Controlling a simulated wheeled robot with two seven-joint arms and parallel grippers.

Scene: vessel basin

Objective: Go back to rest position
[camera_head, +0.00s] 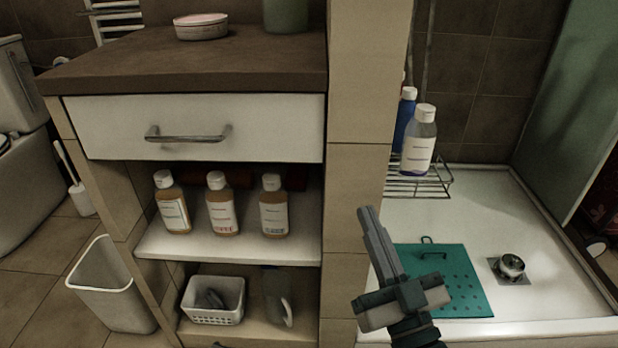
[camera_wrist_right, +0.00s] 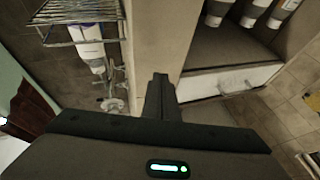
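My right gripper (camera_head: 372,222) is in front of the shower area, just right of the tiled pillar. Its fingers are together with nothing between them. The fingers also show at the middle of the right wrist view (camera_wrist_right: 161,82), pointing toward the pillar edge. My left gripper is not in view.
A wire rack (camera_head: 430,188) with a clear bottle (camera_head: 418,145) and a blue bottle (camera_head: 404,120) is behind the gripper. A green mat (camera_head: 465,290) lies in the shower tray (camera_head: 480,210). Left of the pillar (camera_head: 358,170) stands a cabinet with a closed drawer (camera_head: 200,112) and three bottles on its shelf (camera_head: 285,248).

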